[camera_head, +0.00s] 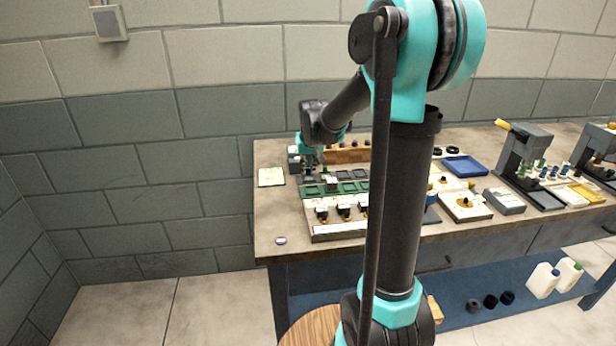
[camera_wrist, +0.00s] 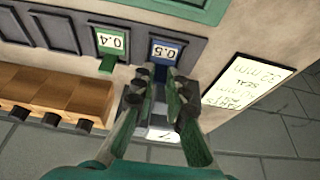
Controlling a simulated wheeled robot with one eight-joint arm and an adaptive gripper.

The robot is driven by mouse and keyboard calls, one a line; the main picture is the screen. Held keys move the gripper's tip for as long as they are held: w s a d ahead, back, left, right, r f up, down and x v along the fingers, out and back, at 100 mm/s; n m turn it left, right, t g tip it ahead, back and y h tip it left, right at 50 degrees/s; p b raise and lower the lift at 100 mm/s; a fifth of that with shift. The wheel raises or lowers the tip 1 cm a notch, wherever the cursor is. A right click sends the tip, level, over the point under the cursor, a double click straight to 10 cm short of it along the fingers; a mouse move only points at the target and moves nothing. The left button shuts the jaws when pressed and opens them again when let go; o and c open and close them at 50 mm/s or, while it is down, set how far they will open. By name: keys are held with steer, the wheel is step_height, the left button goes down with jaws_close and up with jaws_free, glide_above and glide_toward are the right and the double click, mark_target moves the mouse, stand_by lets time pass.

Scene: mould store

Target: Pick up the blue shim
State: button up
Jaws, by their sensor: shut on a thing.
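The blue shim (camera_wrist: 166,51), with a white label reading 0.5, sits in a slot of a dark rack (camera_wrist: 66,36) in the wrist view. My gripper (camera_wrist: 160,77) is shut on the near end of the blue shim, and its fingertips hide that end. The shim still lies in line with the rack. A green shim (camera_wrist: 110,41), labelled 0.4, is in the slot to its left, with its green tab sticking out. In the head view my gripper (camera_head: 312,168) is small and low over the table's far left part; the blue shim cannot be made out there.
A wooden block with dark round ends (camera_wrist: 50,97) lies left of my gripper in the wrist view. A white written card (camera_wrist: 250,80) lies to the right. The table (camera_head: 275,215) also bears green trays (camera_head: 345,188), a blue tray (camera_head: 465,166) and grey presses (camera_head: 525,150).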

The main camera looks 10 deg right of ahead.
mark_target(308, 177)
steer(key=shift+r, duration=0.1)
step_height(308, 177, up, 20)
stand_by(0.7)
